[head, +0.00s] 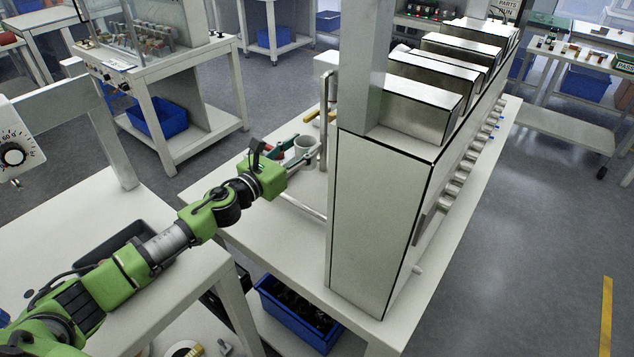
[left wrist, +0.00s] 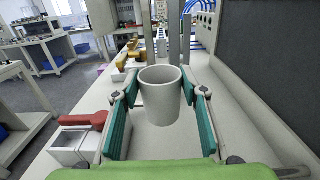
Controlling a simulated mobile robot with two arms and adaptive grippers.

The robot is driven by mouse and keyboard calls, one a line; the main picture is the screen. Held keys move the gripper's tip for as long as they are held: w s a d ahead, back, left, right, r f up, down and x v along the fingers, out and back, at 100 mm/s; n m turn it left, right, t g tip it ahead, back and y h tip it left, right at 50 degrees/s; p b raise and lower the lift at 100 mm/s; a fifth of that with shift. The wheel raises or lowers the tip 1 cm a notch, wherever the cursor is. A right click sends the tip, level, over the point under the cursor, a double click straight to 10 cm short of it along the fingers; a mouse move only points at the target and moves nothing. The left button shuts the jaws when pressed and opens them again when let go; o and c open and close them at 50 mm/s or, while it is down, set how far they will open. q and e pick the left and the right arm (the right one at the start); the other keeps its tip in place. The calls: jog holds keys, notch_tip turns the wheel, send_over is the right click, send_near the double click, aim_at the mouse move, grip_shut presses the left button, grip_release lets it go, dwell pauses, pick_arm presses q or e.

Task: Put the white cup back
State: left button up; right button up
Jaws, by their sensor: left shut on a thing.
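The white cup (left wrist: 160,98) is upright between the teal finger pads of my left gripper (left wrist: 160,92) in the left wrist view. In the head view the cup (head: 303,146) shows at the end of my left gripper (head: 300,153), beside a metal post on the white bench. The left gripper is shut on the cup. Whether the cup's base touches the bench is hard to tell. My right gripper is not in view.
The bench (head: 262,222) has a tall panelled machine (head: 376,215) along its right side. A small box with a red top (left wrist: 82,135) stands left of the gripper, and yellow pieces (left wrist: 130,60) lie farther on. Bare bench shows between them.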

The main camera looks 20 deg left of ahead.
pick_arm(q)
jog(key=s+d+f, duration=0.1)
jog(key=f, duration=0.1)
jog(key=d+f+b, duration=0.1)
jog(key=d+f, duration=0.1)
jog(key=f, duration=0.1)
jog(key=s+d+f, duration=0.1)
jog(key=f, duration=0.2)
jog(key=shift+s+d+f, duration=0.2)
jog(key=shift+s+d, duration=0.15)
jog(key=shift+f, duration=0.5)
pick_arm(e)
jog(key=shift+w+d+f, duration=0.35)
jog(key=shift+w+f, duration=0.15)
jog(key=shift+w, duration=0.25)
pick_arm(q)
jog(key=shift+f+b, duration=0.1)
jog(key=shift+b, duration=0.3)
jog(key=o, duration=1.2)
jog(key=shift+o, duration=0.2)
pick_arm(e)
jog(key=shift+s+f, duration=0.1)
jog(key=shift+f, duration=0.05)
